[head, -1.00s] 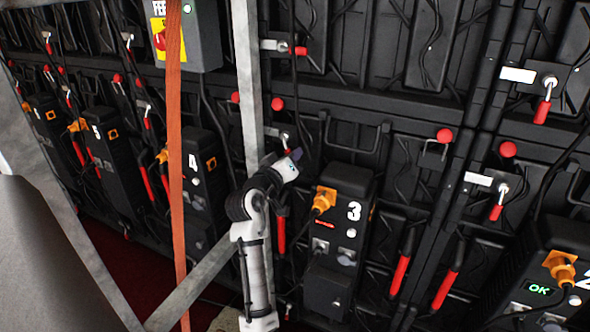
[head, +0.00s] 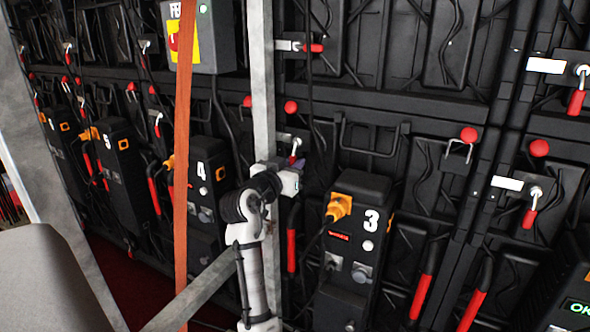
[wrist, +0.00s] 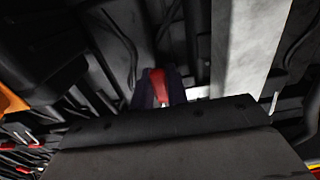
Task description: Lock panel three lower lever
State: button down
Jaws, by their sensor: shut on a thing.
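The lower lever of panel three has a red handle (wrist: 158,86), seen in the wrist view between the two dark purple fingers of my gripper (wrist: 159,94). My gripper is shut on this handle. In the head view my gripper (head: 297,164) is up against the wall, left of and above the black box marked 3 (head: 360,215). The silver pivot of the lever (head: 296,146) shows just above the fingers there. The red handle is mostly hidden by my gripper in the head view.
A red knob (head: 291,107) sits above the lever. Red-handled levers and black cables cover the wall. A grey diagonal bar (head: 200,290) crosses low left.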

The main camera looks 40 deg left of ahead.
dwell(0.4)
jog(key=c, duration=1.4)
grip_release()
jog(key=shift+a, duration=0.1)
jog(key=v, duration=1.4)
